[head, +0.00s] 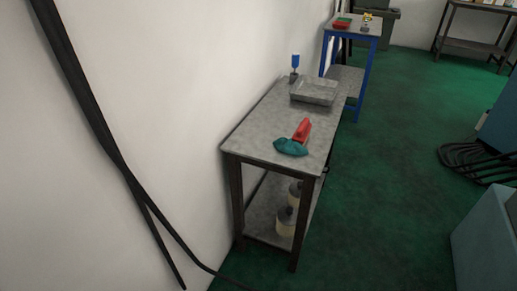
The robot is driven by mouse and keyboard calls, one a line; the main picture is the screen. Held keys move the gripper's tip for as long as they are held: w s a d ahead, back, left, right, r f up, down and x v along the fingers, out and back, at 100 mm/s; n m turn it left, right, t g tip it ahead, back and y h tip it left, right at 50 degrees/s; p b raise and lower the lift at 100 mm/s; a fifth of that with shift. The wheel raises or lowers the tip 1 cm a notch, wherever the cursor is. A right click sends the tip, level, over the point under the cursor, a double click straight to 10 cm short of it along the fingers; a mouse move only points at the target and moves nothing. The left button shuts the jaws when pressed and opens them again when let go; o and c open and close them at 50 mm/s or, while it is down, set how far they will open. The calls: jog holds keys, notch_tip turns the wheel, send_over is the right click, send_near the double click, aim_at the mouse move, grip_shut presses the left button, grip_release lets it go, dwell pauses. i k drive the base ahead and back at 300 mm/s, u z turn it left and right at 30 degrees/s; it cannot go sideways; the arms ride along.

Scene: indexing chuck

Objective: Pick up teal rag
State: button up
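The teal rag (291,147) lies crumpled on the near part of a grey-topped table (252,142), close to its front right edge. A red object (302,130) stands right behind the rag and appears to touch it or nearly so. My gripper is not in view.
A grey tray (314,91) and a blue-topped bottle (295,65) stand at the table's far end. Bottles (286,220) sit on its lower shelf. A white wall runs along the left. Green floor (390,180) is open to the right, with dark curved bars (475,160) beyond.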

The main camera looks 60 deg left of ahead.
aim_at(283, 144)
jog(key=u, duration=2.6)
jog(key=i, duration=1.05)
jog(key=u, duration=0.45)
